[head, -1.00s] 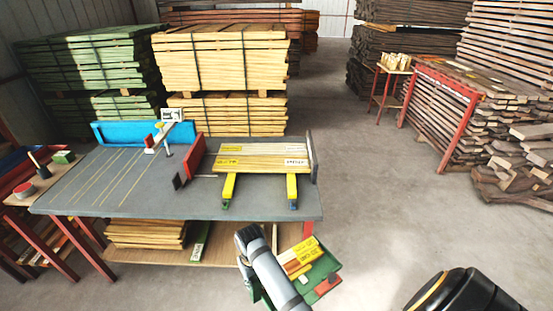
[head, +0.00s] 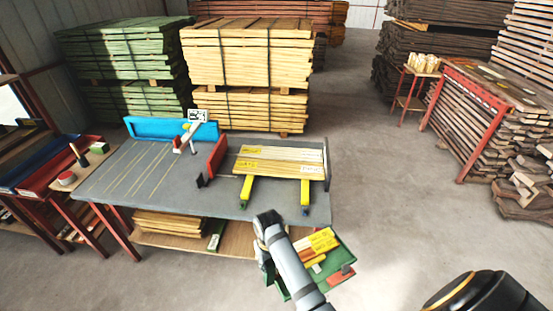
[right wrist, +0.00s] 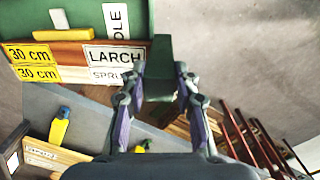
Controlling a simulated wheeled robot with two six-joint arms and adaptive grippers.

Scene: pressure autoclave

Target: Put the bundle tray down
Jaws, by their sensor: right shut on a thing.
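The bundle tray (head: 343,282) is green and carries wooden pieces with yellow "30 cm" labels. In the head view it is in front of the bench's right front corner, beyond my right arm. In the right wrist view the tray (right wrist: 180,22) fills the upper left, with LARCH and SPRUCE labels showing. My right gripper (right wrist: 159,76) is shut on a green tab at the tray's edge. In the head view my arm hides part of the grip and tray. My left gripper is not in view.
The grey bench (head: 150,185) has free room at its left. A board stack (head: 280,160) with two yellow supports (head: 305,195) takes its right part, beside a red block (head: 217,155). Boards lie on the lower shelf (head: 235,240). The floor to the right is clear.

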